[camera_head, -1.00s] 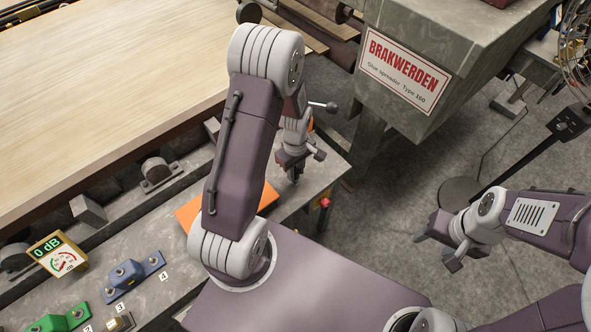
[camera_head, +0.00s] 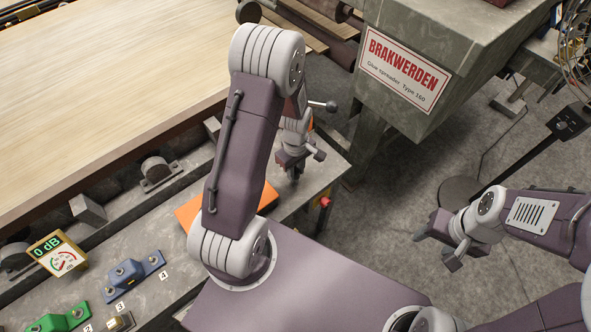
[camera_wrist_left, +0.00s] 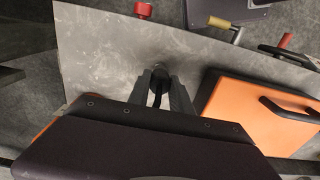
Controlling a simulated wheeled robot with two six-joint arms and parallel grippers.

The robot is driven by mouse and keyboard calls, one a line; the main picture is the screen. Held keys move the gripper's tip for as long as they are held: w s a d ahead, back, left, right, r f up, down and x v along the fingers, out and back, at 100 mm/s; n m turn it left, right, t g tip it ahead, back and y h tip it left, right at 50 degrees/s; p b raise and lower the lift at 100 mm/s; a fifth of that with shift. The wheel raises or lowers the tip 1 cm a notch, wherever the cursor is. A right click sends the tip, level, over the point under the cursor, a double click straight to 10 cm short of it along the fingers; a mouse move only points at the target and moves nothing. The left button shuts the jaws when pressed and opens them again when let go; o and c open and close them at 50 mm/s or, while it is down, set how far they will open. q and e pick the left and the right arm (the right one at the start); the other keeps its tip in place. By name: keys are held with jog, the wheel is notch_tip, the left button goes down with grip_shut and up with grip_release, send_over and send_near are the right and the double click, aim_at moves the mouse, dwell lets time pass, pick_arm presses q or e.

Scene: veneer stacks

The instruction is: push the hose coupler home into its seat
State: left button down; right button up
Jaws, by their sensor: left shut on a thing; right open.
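My left gripper (camera_head: 293,172) is over the grey bench near its right end, mostly behind my own arm in the head view. In the left wrist view its fingers (camera_wrist_left: 160,92) are shut on a small dark piece (camera_wrist_left: 160,74), apparently the hose coupler. The piece is just in front of the bench surface there. Its seat cannot be made out, and I cannot tell whether the piece touches anything beyond the fingers. My right gripper (camera_head: 440,251) is open and empty above the floor at the right.
An orange panel (camera_head: 187,214) lies on the bench; the left wrist view shows it as an orange box (camera_wrist_left: 245,108) with a dark handle. A red knob (camera_head: 325,202) sits at the bench edge. Blue (camera_head: 134,276) and green (camera_head: 62,321) fittings and a 0 dB gauge (camera_head: 57,254) stand left.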

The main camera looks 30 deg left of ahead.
pick_arm(q)
jog(key=shift+f+b, duration=0.65)
jog(key=shift+f, duration=0.35)
jog(key=c, duration=1.1)
grip_release()
jog(key=shift+r, duration=0.1)
notch_tip(320, 180, up, 9)
jog(key=shift+p, duration=0.85)
